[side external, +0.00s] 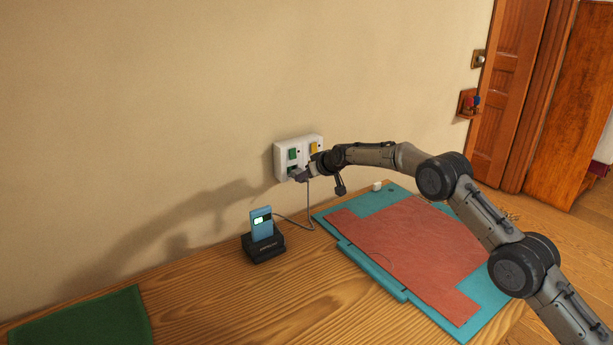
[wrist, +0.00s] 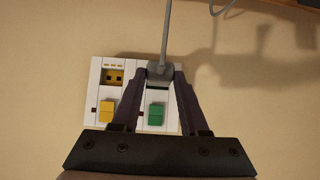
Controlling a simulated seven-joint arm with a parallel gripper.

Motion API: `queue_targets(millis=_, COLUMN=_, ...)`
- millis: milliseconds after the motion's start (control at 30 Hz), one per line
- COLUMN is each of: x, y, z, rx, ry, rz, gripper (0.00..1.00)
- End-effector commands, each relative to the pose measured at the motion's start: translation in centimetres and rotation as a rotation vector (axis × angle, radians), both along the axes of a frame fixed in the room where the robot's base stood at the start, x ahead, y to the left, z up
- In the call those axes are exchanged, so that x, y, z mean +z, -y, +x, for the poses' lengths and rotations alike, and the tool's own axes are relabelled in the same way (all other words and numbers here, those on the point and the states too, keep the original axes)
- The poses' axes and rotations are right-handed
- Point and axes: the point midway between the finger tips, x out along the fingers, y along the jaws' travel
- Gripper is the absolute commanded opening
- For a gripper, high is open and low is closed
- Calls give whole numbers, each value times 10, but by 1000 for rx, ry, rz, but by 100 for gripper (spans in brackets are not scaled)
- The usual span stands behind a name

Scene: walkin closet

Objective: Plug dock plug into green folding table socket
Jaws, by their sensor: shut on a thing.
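A white wall socket box (side external: 284,164) is fixed to the wall above the table. It has a green switch (side external: 293,154) and a yellow switch (side external: 314,147). In the wrist view the green switch (wrist: 155,112) is on the right, and the yellow side has an uncovered socket (wrist: 115,77). My gripper (side external: 299,175) is at the box's green side. It is shut on the grey dock plug (wrist: 159,73), which lines up with the green switch and covers the socket area there. I cannot tell how deep the plug sits. Its grey cable (side external: 309,205) hangs to the black dock (side external: 264,250).
A blue device (side external: 261,223) stands in the dock. A teal board (side external: 372,273) with a red sheet (side external: 405,248) lies under my arm. A small white item (side external: 377,186) is near the wall. A green cloth (side external: 85,320) lies front left. The wood between cloth and dock is clear.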

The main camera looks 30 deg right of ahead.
Motion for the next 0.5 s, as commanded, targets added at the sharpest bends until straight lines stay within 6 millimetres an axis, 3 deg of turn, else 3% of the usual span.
queue_targets(millis=500, x=0, y=0, z=7, rx=1, ry=1, rz=1, gripper=0)
